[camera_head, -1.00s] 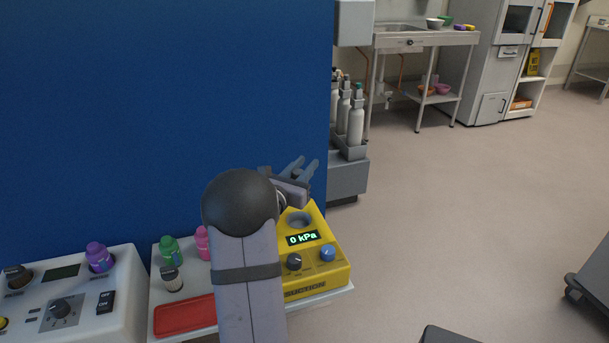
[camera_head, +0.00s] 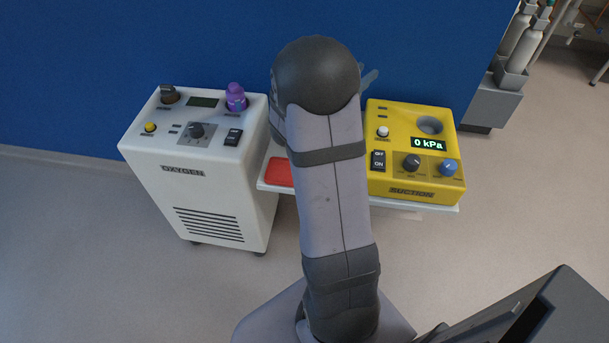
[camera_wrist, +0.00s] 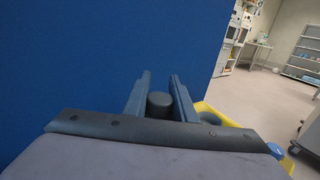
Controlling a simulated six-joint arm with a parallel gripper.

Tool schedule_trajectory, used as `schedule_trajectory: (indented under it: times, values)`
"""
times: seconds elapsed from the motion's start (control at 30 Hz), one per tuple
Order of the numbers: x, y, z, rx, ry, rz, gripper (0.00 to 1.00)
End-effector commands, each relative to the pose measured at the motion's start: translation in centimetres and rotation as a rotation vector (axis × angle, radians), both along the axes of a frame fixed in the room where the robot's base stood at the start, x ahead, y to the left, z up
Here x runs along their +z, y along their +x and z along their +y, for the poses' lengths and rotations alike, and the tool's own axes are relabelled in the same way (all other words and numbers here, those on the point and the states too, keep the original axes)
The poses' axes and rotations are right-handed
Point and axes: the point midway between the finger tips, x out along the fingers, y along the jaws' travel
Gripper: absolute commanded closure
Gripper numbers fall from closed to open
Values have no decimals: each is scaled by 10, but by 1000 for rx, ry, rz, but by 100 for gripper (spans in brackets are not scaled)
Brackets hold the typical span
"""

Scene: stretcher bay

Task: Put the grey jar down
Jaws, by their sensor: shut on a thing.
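My gripper (camera_wrist: 160,88) is shut on a dark grey, round-topped thing (camera_wrist: 159,105), which I take to be the grey jar, in the wrist view. Only its top shows between the two fingers; its lower part is hidden by my wrist. In the head view my arm hides the jar and most of the gripper; a fingertip (camera_head: 369,76) shows just above the left end of the yellow suction unit (camera_head: 388,188) in the picture. I cannot tell how high the jar is held.
A white oxygen unit (camera_head: 190,165) with a purple bottle (camera_head: 236,97) on top stands left. A red tray (camera_head: 280,172) on a pale shelf (camera_head: 273,187) is partly behind my arm. The suction unit has a round recess (camera_head: 430,125). A blue wall (camera_head: 130,60) rises behind.

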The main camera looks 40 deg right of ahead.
Motion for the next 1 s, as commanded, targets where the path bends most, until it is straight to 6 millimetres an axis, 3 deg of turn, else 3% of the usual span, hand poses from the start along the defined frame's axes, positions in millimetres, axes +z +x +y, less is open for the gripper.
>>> schedule_trajectory:
  times: [0.03,0.2,0.43,0.67,0.87,1.0]
  values:
    - [-3,10,26,31,-1,-1,100]
    - [-10,22,93,95,-1,-2,100]
    - [-14,21,157,157,0,-5,100]
    - [-16,17,184,183,0,-6,100]
    - [-18,15,188,186,0,-6,100]
    - [-33,16,188,185,-1,-3,100]
